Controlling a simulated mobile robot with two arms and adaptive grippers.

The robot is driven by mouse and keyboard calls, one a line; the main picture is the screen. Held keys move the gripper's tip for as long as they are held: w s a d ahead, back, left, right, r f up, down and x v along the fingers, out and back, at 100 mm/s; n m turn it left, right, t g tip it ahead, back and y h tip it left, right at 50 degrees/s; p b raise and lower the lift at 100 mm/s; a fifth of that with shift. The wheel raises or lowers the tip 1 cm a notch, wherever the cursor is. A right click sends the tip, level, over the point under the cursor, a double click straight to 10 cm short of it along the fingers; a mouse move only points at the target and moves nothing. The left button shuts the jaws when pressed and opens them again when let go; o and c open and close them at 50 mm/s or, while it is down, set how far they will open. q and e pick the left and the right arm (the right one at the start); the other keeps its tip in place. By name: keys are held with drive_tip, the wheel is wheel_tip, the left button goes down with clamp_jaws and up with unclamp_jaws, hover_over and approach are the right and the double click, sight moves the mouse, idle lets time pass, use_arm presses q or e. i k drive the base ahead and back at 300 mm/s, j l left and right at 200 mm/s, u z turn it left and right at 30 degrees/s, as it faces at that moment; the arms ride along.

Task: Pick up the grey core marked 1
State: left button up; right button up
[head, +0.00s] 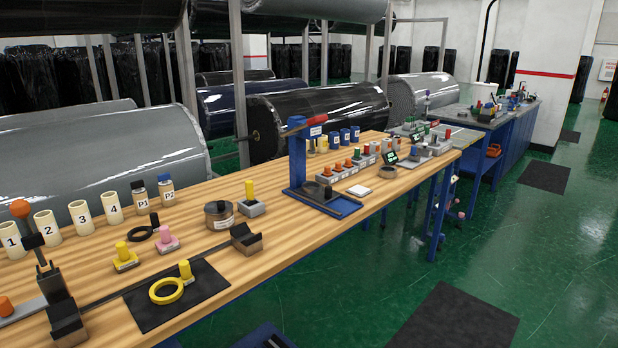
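A cream, open-topped core marked 1 (11,240) stands upright at the far left of the wooden bench (290,235), in the head view. It looks cream rather than grey. It stands at the left end of a row with similar cores marked 2 (47,228), 3 (80,220) and 4 (112,208). Neither my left gripper nor my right gripper is in view.
A black clamp-like fixture (52,284) stands in front of the cores. Two labelled jars (141,197) stand right of core 4. A yellow ring (166,291) lies on a black mat (205,284). A blue press (298,160) stands mid-bench. Large wrapped rolls (110,150) lie behind.

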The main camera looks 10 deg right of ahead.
sight(396, 138)
drive_tip(key=i+l+u, duration=0.15)
drive_tip(key=i+l, duration=0.15)
drive_tip(key=l, duration=0.55)
drive_tip(key=i+l+u, duration=0.1)
drive_tip(key=l, duration=0.8)
drive_tip(key=i+l+u, duration=0.15)
drive_tip(key=i+l, duration=0.15)
drive_tip(key=l, duration=0.65)
drive_tip(key=i+l+u, duration=0.15)
drive_tip(key=l, duration=0.8)
drive_tip(key=i+l+u, duration=0.1)
drive_tip(key=l, duration=0.8)
drive_tip(key=l+u, duration=0.15)
drive_tip(key=l, duration=1.65)
